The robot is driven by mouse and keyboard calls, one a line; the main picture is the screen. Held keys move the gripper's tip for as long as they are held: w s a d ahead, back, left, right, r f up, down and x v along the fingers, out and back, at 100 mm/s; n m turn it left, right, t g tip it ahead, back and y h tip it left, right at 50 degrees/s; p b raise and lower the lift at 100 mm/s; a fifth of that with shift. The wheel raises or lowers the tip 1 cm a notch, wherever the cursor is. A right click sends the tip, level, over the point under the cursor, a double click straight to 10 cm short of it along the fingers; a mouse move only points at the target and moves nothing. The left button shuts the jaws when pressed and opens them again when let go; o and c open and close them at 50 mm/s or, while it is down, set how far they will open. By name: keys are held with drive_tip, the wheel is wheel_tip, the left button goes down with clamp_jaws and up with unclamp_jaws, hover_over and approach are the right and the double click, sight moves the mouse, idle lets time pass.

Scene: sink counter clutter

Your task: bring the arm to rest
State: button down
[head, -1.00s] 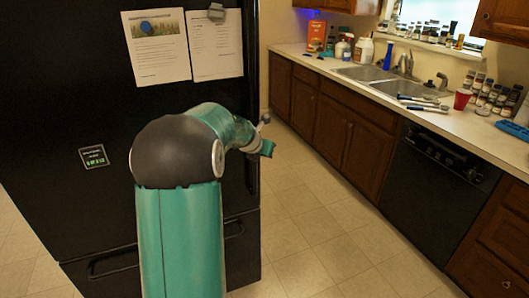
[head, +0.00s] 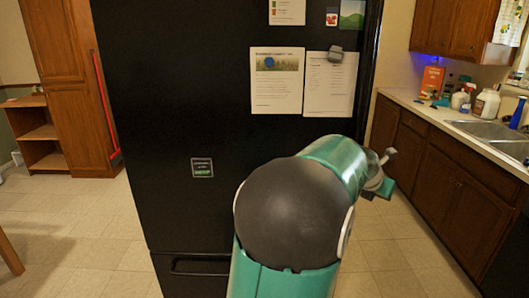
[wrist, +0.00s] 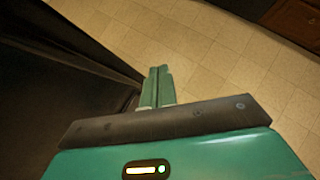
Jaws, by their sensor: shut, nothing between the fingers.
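My arm stands in front of the black fridge in the head view, bent over at its dark rounded joint. My gripper (wrist: 158,70) shows in the wrist view with its two green fingers together and nothing between them. It points out over the bare tiled floor, beside the dark fridge side at the left of that view. In the head view the arm's end is partly hidden behind its own links, at the fridge's right edge.
The black fridge (head: 215,90) stands close before me, with papers and magnets on its door. A counter (head: 425,107) with a sink (head: 490,130), an orange box (head: 432,82) and bottles runs along the right. Tiled floor (head: 95,225) is clear on the left. A wooden shelf (head: 38,133) stands far left.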

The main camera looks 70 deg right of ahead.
drive_tip(key=w+a+r+m+t, duration=0.1)
drive_tip(key=w+a+r+t, duration=0.1)
drive_tip(key=w, duration=1)
drive_tip(key=w+a+r+m+t+y, duration=0.1)
drive_tip(key=w+a+m+t, duration=0.15)
drive_tip(key=w+a, duration=0.95)
drive_tip(key=w+a+r+m+t, duration=0.1)
drive_tip(key=w+a+m+t, duration=0.15)
drive_tip(key=w+a, duration=0.95)
drive_tip(key=w+a+f+m+t+y, duration=0.15)
drive_tip(key=w+a, duration=0.35)
drive_tip(key=a, duration=0.7)
drive_tip(key=w+a+f+m+t+y, duration=0.1)
drive_tip(key=w+a+m+t+y, duration=0.3)
drive_tip(key=a, duration=0.9)
drive_tip(key=s+a+f+g+y, duration=0.1)
drive_tip(key=s+a+g, duration=0.1)
drive_tip(key=a, duration=0.8)
drive_tip(key=shift+s+a+f+m+g, duration=0.25)
drive_tip(key=shift+s+f+m+g, duration=0.1)
drive_tip(key=shift+m, duration=0.1)
drive_tip(key=shift+y, duration=0.25)
